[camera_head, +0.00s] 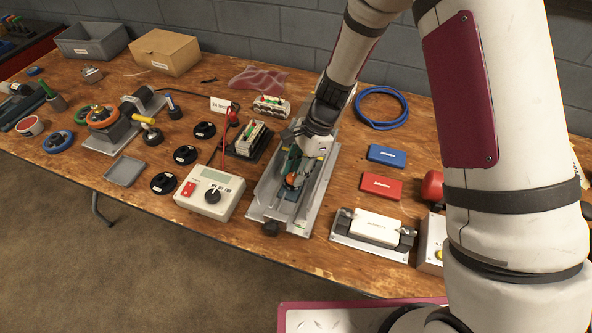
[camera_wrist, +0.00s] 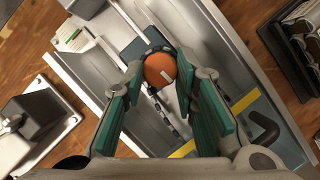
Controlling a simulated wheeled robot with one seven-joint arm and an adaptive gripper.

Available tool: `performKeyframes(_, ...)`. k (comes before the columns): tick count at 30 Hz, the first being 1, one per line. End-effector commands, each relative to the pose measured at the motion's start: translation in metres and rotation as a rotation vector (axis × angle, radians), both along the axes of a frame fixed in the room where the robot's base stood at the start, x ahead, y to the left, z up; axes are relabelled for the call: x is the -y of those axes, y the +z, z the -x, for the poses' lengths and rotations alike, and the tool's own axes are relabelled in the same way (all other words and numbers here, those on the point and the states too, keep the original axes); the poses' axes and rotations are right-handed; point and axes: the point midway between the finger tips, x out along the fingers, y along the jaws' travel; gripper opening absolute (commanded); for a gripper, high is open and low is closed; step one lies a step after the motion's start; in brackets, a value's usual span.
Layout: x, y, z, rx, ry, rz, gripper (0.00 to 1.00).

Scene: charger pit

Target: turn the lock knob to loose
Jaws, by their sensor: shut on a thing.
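The lock knob (camera_wrist: 160,70) is round and orange with a short white mark on its face. It sits on a dark block in a grey metal channel fixture (camera_wrist: 92,88). My gripper (camera_wrist: 161,64) has its two teal-padded fingers on either side of the knob, closed on it. In the head view the orange knob (camera_head: 291,180) shows low in the fixture (camera_head: 260,205), below my gripper (camera_head: 291,168), which reaches down from above. The fingers and wrist hide part of the fixture there. I cannot read any loose or tight marking.
A grey meter box (camera_head: 210,193) with a dial stands left of the fixture. A white battery in a holder (camera_head: 374,229), a red pack (camera_head: 381,187) and a blue pack (camera_head: 387,155) lie to the right. A blue cable coil (camera_head: 381,108) lies behind.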

Motion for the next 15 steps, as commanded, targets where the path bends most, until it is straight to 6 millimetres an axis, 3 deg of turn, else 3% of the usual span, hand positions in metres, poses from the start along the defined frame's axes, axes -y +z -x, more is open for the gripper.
performKeyframes(15, -0.0035, -0.0013, -0.0046, 0.002, 0.422, 0.000, 0.00)
